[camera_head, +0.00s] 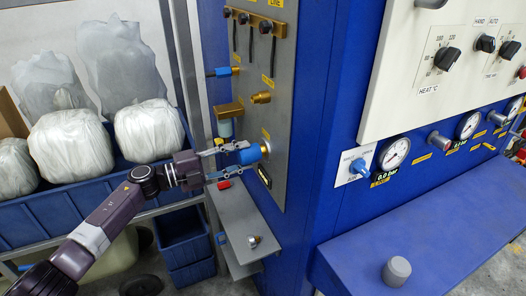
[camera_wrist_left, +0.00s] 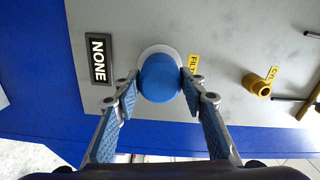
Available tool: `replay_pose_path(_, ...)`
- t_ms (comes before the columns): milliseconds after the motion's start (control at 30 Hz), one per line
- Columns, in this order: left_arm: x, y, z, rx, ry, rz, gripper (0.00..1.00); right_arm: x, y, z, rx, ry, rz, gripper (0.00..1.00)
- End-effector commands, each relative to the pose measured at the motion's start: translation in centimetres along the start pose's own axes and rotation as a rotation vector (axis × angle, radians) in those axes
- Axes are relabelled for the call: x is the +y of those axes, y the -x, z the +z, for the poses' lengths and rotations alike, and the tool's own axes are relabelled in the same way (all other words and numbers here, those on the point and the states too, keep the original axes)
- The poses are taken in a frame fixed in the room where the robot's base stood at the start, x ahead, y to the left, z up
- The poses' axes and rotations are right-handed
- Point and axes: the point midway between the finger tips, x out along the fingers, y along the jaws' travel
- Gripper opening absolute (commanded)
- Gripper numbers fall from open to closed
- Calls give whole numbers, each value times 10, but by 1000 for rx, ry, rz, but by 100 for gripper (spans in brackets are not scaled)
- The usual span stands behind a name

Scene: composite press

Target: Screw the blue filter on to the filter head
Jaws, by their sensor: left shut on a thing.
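The blue filter (camera_wrist_left: 160,80) is between the fingertips of my left gripper (camera_wrist_left: 159,88) in the left wrist view. The gripper is shut on it, one finger on each side. In the head view, the left gripper (camera_head: 222,163) holds the blue filter (camera_head: 248,154) up to the grey panel. The filter head (camera_wrist_left: 158,50) shows as a pale round rim behind the filter, next to a yellow label. I cannot tell whether the threads are engaged. My right gripper is not in view.
A brass fitting (camera_head: 261,97) sticks out of the panel above the filter. A small grey shelf (camera_head: 236,216) lies below, with a metal knob-like part (camera_head: 254,240) on it. Wrapped white bundles (camera_head: 70,145) fill a blue bin on the left. A blue ledge (camera_head: 440,225) lies right.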

Motion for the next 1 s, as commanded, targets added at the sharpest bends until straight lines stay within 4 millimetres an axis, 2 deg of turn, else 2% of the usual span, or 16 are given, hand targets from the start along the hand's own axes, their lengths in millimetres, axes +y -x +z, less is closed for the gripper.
replay_pose_path(433,0,-12,0,1,0,0,15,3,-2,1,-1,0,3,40)
replay_pose_path(1000,0,-13,-1,1,-1,-1,15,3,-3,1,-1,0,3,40)
